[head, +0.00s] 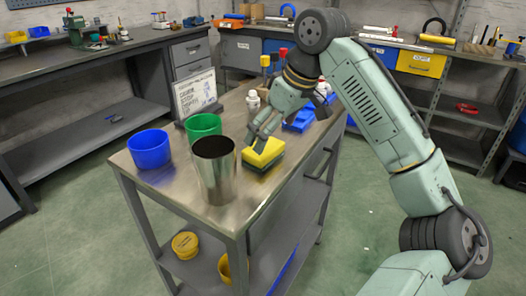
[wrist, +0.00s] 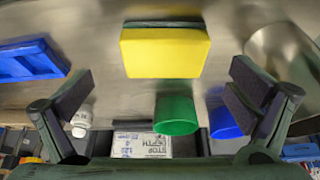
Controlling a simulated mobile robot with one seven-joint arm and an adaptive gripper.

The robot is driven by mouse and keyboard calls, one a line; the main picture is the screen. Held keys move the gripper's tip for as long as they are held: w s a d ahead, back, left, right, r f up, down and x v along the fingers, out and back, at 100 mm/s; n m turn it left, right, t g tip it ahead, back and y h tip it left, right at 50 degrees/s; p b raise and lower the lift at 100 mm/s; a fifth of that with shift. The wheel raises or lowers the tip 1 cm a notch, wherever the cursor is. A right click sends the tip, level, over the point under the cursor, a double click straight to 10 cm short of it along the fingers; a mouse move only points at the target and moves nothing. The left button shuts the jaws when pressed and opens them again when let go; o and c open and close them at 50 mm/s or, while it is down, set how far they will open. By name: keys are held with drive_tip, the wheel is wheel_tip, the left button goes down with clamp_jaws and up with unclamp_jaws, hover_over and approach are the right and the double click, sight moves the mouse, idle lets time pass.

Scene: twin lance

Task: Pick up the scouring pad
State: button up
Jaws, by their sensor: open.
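The scouring pad (head: 264,153) is a yellow block with a dark green layer, lying on the metal bench top (head: 165,186). In the wrist view the scouring pad (wrist: 165,52) shows its yellow face, ahead of and between the fingers. My gripper (head: 260,138) is open, with its fingertips close above or beside the pad in the head view; I cannot tell whether they touch it. In the wrist view my gripper (wrist: 160,95) has its fingers spread wide and nothing between the pads.
A steel cup (head: 215,172), a green cup (head: 203,126) and a blue cup (head: 150,149) stand left of the pad. A blue tray (head: 298,122) and a white bottle (head: 253,101) are behind it. A sign (head: 196,93) stands at the bench's left edge.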

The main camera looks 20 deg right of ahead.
drive_tip(key=shift+a+p+x, duration=0.15)
drive_tip(key=shift+p+x, duration=0.05)
drive_tip(key=shift+x, duration=1.2)
drive_tip(key=shift+a+p+x, duration=0.15)
drive_tip(key=shift+p+x, duration=0.05)
drive_tip(key=shift+x, duration=1.15)
drive_tip(key=shift+c, duration=0.4)
drive_tip(key=c, duration=0.9)
drive_tip(key=shift+r, duration=0.1)
wheel_tip(320, 180, up, 10)
drive_tip(key=o, duration=0.5)
drive_tip(key=shift+c, duration=0.2)
drive_tip(key=c, duration=0.5)
